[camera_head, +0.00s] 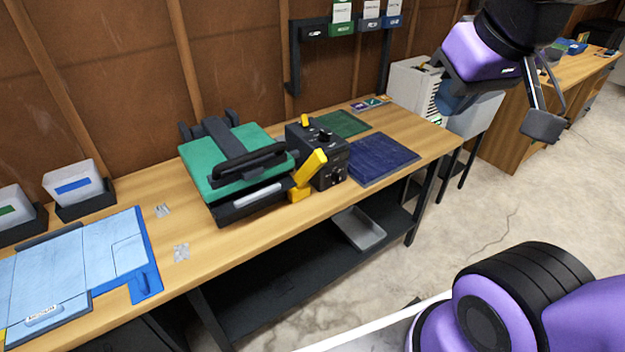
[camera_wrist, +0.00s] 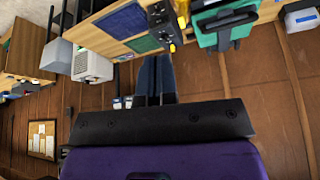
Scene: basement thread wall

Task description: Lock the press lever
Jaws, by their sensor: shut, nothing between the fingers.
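The press (camera_head: 225,155) stands on the workbench in the head view, with a green top plate, a black bar handle (camera_head: 250,160) and a dark base. A yellow lever (camera_head: 311,168) at its front right corner slants up to the right. The press also shows at the top of the wrist view (camera_wrist: 222,22), with yellow parts (camera_wrist: 180,18) beside it. My gripper (camera_head: 543,124) is up at the right of the head view, well away from the press. In the wrist view its two dark fingers (camera_wrist: 155,78) are together with nothing between them.
A black control box (camera_head: 325,165) stands right beside the lever. Blue (camera_head: 382,158) and green (camera_head: 342,124) mats lie to its right. A blue board (camera_head: 75,265) and bins (camera_head: 75,185) are at left. Floor is open before the bench.

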